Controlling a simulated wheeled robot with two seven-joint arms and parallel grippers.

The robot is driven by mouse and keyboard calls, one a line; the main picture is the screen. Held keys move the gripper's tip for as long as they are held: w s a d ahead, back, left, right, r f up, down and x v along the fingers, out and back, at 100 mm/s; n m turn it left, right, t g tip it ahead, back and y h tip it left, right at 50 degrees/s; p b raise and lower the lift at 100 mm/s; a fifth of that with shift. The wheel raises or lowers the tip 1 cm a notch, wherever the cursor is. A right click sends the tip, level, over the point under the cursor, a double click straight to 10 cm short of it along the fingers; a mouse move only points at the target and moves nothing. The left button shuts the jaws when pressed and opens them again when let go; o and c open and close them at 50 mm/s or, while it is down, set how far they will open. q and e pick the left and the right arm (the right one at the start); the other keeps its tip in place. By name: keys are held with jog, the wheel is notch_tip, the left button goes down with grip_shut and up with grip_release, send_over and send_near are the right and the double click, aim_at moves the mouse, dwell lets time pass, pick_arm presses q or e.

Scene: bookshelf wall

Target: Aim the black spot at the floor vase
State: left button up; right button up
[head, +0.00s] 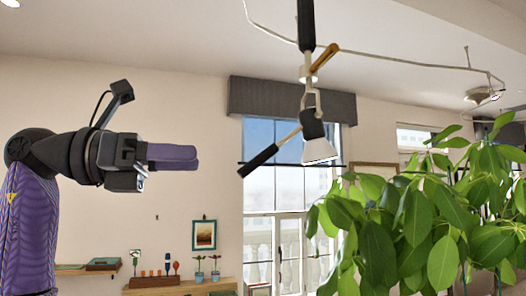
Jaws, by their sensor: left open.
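The black spot (312,124) hangs near the middle of the head view, below a ceiling fitting. Its pale, flared front (320,151) points down and slightly right. A thin rod runs from it down to the left and ends in a black grip (258,160). My left gripper (195,158) is left of this grip, at about its height in the picture. Its purple fingers point right, look close together and hold nothing; a gap shows between them and the grip. No floor vase can be made out. My right gripper is out of view.
A leafy plant (440,205) fills the lower right. A wooden lever (325,57) and a black cylinder (306,25) are above the spot. A window (285,205) is behind. Small items stand on a low shelf (190,286). The space around my left gripper looks free.

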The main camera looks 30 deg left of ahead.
aim_at(260, 158)
pick_arm(q)
jog(key=x, duration=0.6)
jog(key=p+x, duration=0.1)
jog(key=x, duration=0.2)
jog(key=shift+s+d+r, duration=0.15)
jog(key=shift+s+d, duration=0.25)
jog(key=shift+w+d, duration=0.2)
jog(key=shift+w, duration=0.1)
jog(key=shift+d, duration=0.25)
jog(key=shift+a, duration=0.1)
grip_shut()
